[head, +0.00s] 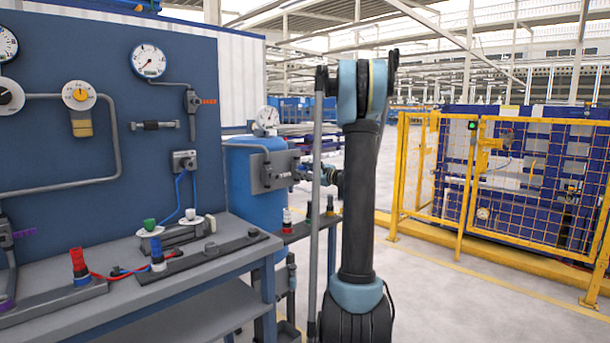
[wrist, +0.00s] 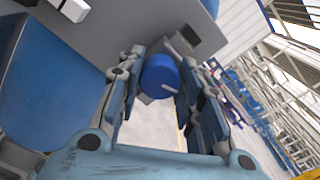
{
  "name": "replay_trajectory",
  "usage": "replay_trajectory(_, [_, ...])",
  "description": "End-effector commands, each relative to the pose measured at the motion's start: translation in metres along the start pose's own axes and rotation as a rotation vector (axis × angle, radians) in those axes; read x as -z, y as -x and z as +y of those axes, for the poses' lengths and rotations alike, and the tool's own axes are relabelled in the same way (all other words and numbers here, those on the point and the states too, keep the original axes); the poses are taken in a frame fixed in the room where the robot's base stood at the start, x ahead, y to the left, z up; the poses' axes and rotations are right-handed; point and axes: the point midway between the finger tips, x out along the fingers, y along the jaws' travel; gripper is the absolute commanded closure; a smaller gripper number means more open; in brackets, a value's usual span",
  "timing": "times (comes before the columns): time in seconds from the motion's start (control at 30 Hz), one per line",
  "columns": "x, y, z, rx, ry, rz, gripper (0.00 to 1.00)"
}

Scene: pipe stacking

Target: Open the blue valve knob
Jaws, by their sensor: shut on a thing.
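The blue valve knob (wrist: 160,77) is a round blue cap with a white mark on its face in the wrist view. It sits in front of a grey plate. My gripper (wrist: 161,85) has one finger on each side of the knob and is shut on it. In the head view my arm stands upright in the middle and hides the knob and most of my gripper. The blue tank (head: 242,188) with a grey mounting plate (head: 276,172) shows just left of my arm.
A workbench (head: 165,290) with clamps and red, green and blue fittings stands at left, before a blue panel (head: 70,150) with gauges and pipes. A yellow safety fence (head: 459,185) stands at right. Open floor (head: 480,305) lies between my arm and the fence.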

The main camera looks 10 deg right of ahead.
Motion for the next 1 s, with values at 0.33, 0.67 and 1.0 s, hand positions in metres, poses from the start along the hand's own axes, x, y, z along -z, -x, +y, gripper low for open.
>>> replay_trajectory(0.33, [0.0005, -0.0001, 0.0004, 0.002, 0.329, 0.001, 0.90])
replay_trajectory(0.67, [0.0008, -0.0002, 0.0021, 0.000, 0.643, 0.001, 0.90])
replay_trajectory(1.0, [0.0015, -0.0001, 0.0038, -0.002, 0.956, 0.001, 0.90])
